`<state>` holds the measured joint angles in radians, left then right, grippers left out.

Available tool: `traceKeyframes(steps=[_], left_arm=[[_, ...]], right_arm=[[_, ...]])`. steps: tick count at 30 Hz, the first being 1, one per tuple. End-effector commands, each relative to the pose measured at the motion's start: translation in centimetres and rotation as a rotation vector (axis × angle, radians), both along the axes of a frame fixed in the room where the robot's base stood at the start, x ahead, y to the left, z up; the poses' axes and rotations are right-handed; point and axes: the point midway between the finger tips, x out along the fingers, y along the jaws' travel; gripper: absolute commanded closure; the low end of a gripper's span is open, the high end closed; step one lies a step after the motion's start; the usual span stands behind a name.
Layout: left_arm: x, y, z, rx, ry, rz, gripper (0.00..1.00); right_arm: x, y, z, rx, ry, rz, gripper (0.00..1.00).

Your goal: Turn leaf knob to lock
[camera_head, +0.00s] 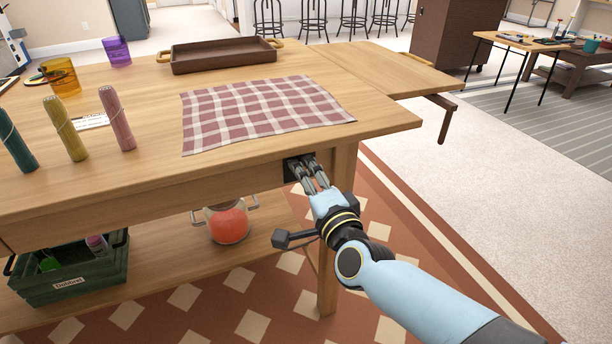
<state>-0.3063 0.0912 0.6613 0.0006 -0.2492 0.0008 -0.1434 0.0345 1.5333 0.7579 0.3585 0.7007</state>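The wooden table (230,170) stands in front of me, with a raised leaf (390,70) at its right end. A dark plate (291,171) sits on the front apron under the tabletop, near the right front leg. My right gripper (308,168) reaches up to this plate, with its fingertips at or very near it. The fingers cover the spot, so I cannot make out the leaf knob or whether they hold it. My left gripper is not in view.
A checked cloth (260,112), a brown tray (222,54), colored rolls (117,118) and cups (117,50) are on the tabletop. A red-filled jar (228,222) and a green crate (75,275) sit on the lower shelf.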

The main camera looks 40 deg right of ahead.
Motion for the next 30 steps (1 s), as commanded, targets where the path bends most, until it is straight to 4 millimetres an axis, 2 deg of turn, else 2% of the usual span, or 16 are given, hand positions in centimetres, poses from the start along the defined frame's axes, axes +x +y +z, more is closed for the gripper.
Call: traceKeyframes(steps=[1, 4, 9, 13, 20, 23, 30], left_arm=[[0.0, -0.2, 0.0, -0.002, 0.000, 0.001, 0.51], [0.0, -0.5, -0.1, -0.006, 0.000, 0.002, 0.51], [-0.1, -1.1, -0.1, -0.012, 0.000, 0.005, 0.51], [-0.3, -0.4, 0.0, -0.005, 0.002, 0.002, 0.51], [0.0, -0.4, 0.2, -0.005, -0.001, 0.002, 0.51], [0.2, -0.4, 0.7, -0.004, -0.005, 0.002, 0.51], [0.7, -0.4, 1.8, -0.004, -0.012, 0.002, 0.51]], right_arm=[[0.0, 0.0, -0.1, 0.000, 0.001, 0.000, 0.57], [0.0, 0.0, 0.0, 0.000, 0.000, 0.000, 0.45], [0.0, 0.0, 0.0, 0.000, -0.001, 0.000, 0.45], [0.0, 0.0, 0.0, -0.001, -0.001, 0.000, 0.45], [0.1, 0.0, 0.2, -0.053, 0.011, 0.000, 0.45], [0.1, 0.0, 0.2, -0.161, 0.038, 0.000, 0.45], [0.1, 0.0, 0.3, -0.576, 0.136, 0.000, 0.45]])
